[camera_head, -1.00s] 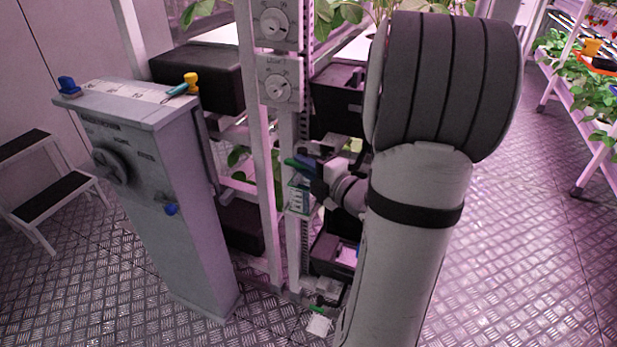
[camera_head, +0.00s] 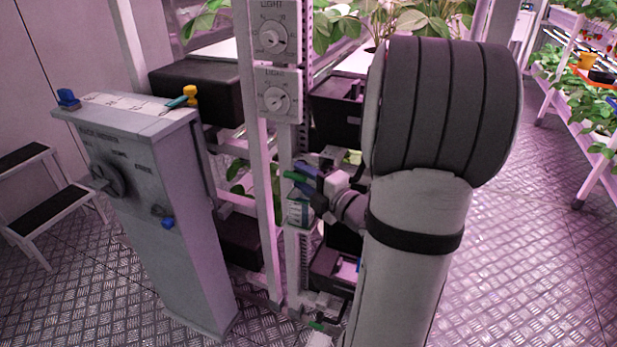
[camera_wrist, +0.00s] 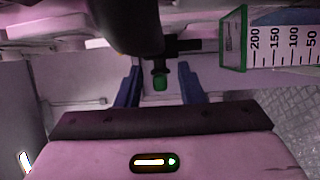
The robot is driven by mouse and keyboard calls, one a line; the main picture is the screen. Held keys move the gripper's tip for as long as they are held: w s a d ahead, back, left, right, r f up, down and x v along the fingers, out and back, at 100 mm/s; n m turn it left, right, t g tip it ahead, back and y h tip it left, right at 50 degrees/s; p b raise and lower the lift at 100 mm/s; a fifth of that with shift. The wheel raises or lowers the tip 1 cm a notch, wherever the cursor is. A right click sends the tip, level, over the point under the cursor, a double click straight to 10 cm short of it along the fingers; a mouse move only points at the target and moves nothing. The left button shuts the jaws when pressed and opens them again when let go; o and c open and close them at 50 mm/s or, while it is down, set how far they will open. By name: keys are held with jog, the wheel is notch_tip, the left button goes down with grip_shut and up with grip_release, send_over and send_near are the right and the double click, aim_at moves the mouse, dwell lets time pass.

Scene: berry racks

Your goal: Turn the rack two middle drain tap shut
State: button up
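The middle drain tap shows as a short green handle end (camera_wrist: 160,82) on a dark stem in the wrist view, and as a green bit (camera_head: 294,176) beside the rack post in the head view. My gripper (camera_wrist: 160,90) has its two blue fingers apart, one on each side of the green handle, with visible gaps. Neither finger appears to touch it. In the head view my gripper (camera_head: 307,180) is at the post, partly hidden by my wrist. The tap's body and exact handle angle are hard to make out.
A graduated container (camera_wrist: 285,45) with a green edge is right of the tap; it also shows below my gripper (camera_head: 298,210). Light dials (camera_head: 277,97) sit above. A grey control pedestal (camera_head: 150,190) stands left. Another green piece (camera_head: 316,326) is low on the rack.

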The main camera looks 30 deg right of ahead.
jog(key=shift+s+d+f+b, duration=0.15)
jog(key=shift+s+b, duration=0.3)
jog(key=shift+b, duration=0.05)
jog(key=b+v, duration=0.5)
jog(key=v, duration=0.2)
dwell(0.4)
